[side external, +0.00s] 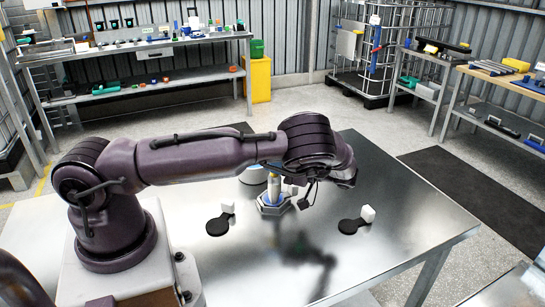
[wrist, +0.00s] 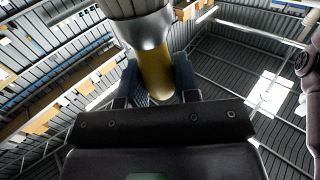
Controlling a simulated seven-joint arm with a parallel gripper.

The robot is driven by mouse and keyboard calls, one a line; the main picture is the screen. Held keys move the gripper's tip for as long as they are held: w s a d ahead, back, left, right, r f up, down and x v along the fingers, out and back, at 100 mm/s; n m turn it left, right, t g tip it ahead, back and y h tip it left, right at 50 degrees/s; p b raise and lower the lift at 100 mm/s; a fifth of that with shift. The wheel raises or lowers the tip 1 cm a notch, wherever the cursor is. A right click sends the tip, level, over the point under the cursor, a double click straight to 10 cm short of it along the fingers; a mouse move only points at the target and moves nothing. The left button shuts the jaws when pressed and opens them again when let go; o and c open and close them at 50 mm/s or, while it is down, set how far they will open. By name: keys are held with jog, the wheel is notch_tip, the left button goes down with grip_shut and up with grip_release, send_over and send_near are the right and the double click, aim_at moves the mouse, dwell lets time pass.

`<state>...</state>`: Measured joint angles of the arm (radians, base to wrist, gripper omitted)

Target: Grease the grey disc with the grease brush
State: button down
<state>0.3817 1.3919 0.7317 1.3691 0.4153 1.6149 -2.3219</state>
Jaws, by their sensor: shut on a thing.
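The grease brush (side external: 274,186) has a yellow and pale handle and stands upright at a blue-and-white hexagonal holder (side external: 272,208) on the metal table. My gripper (side external: 286,188) reaches it from the right, partly hidden by my wrist. In the wrist view, my gripper (wrist: 157,88) is shut on the yellow part of the brush (wrist: 155,72), with a grey collar above it. I cannot tell whether the brush is still seated in the holder. Two dark discs lie flat, a left one (side external: 217,226) and a right one (side external: 347,227). Neither looks clearly grey.
A pale round object (side external: 253,176) sits behind the holder, partly hidden by my arm. The metal table (side external: 420,215) is clear at the right and front.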

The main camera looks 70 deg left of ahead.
jog(key=shift+s+d, duration=0.1)
jog(key=shift+s, duration=0.6)
jog(key=shift+w, duration=0.15)
dwell(0.9)
jog(key=shift+w, duration=0.55)
jog(key=shift+a, duration=1.25)
